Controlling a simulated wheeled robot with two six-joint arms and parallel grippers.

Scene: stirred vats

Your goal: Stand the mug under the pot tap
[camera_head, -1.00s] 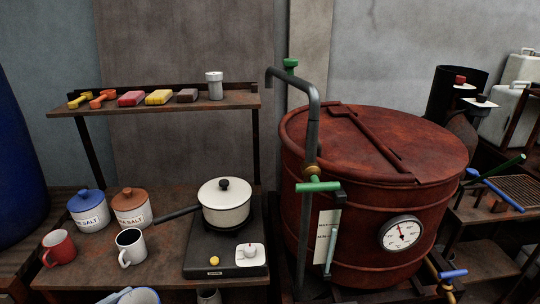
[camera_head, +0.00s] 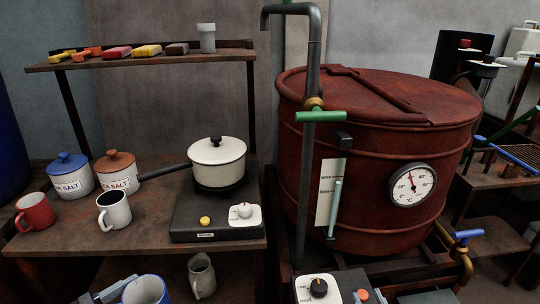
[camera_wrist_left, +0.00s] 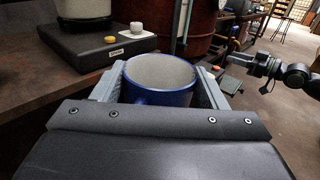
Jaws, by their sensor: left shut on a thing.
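A blue mug with a pale inside (camera_wrist_left: 160,97) sits upright between the fingers of my left gripper (camera_wrist_left: 160,74), which is shut on it. In the head view the mug (camera_head: 146,291) shows at the bottom edge, cut off, with one grey finger beside it. A brass tap with a blue handle (camera_head: 465,240) is low on the right side of the rusty red vat (camera_head: 390,150), well away from the mug. A grey pipe with a green handle (camera_head: 321,116) stands before the vat. My right gripper (camera_wrist_left: 262,70) shows small in the left wrist view; its finger gap is unclear.
The left bench (camera_head: 140,232) holds a red mug (camera_head: 34,212), a white mug (camera_head: 114,210), two salt jars and a white pan (camera_head: 217,162) on a hotplate. A grey jug (camera_head: 201,276) stands below. A control box with a black knob (camera_head: 320,289) is in front of the vat.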

